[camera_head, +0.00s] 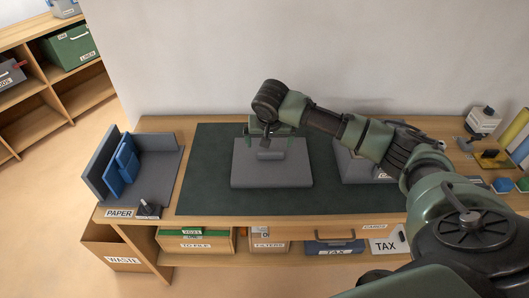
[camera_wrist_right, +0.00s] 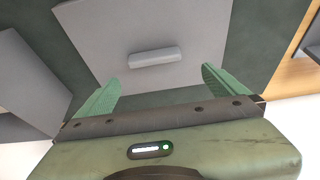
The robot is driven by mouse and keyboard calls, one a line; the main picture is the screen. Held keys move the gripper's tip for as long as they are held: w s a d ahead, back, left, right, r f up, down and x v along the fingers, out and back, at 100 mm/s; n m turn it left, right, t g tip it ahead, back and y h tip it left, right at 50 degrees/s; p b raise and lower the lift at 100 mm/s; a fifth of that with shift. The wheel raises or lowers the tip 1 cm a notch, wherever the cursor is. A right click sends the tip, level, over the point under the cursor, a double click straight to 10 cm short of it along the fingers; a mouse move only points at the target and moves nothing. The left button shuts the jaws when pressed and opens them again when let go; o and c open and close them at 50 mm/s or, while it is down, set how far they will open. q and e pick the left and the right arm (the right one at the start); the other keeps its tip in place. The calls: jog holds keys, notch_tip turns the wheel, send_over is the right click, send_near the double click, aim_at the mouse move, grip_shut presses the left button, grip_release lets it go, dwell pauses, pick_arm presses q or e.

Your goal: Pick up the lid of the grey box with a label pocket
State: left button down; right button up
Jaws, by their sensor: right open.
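A flat grey lid (camera_head: 248,173) with a raised bar handle (camera_head: 270,155) lies on the dark green desk mat (camera_head: 205,180). A grey box (camera_head: 350,168) stands on the mat to the right of the lid, partly hidden behind my right arm; a pale label shows at its front. My right gripper (camera_head: 270,138) is above the far part of the lid. In the right wrist view, its two green fingers (camera_wrist_right: 160,75) are spread wide and empty, with the lid (camera_wrist_right: 100,40) and its handle (camera_wrist_right: 155,57) beyond them. My left gripper is not in view.
A grey tray-like stand with blue folders (camera_head: 122,165) and a dark stamp (camera_head: 148,208) occupy the desk's left end. Small items, including a yellow tray (camera_head: 493,160), stand at the right end. A wall rises behind the desk. Labelled boxes fill the shelf below.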

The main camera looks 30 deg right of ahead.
aim_at(271, 153)
jog(key=f, duration=0.2)
jog(key=d+f, duration=0.1)
jog(key=f, duration=0.1)
jog(key=shift+p, duration=0.4)
jog(key=shift+x, duration=1.2)
jog(key=shift+f, duration=0.25)
jog(key=c, duration=1.2)
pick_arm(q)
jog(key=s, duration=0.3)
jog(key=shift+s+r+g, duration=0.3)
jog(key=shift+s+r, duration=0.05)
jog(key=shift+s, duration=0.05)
pick_arm(e)
jog(key=shift+r, duration=0.1)
